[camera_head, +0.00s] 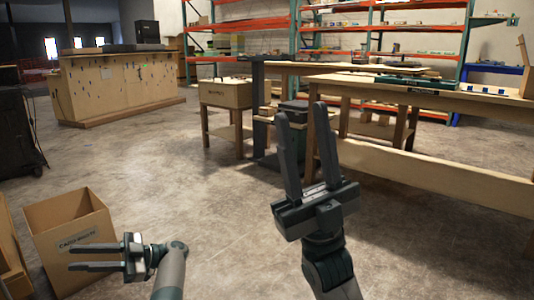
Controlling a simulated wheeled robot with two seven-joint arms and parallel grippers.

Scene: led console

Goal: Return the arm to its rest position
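My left gripper (71,258) is low at the left, with its fingers pointing left across the front of an open cardboard box. Its two fingers are apart with nothing between them. My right gripper (300,111) is raised in the middle of the view, with its fingers pointing up and away. Its fingers are apart and empty. A wooden box with a dark label (225,93) stands on a small wooden table beyond, to the left of my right gripper. I cannot read its label.
The labelled cardboard box (66,222) stands on the floor at the left. A long wooden workbench (450,103) runs along the right. A wooden counter (118,88) stands at the back left, and orange shelving (383,27) at the back. The concrete floor (190,170) between is clear.

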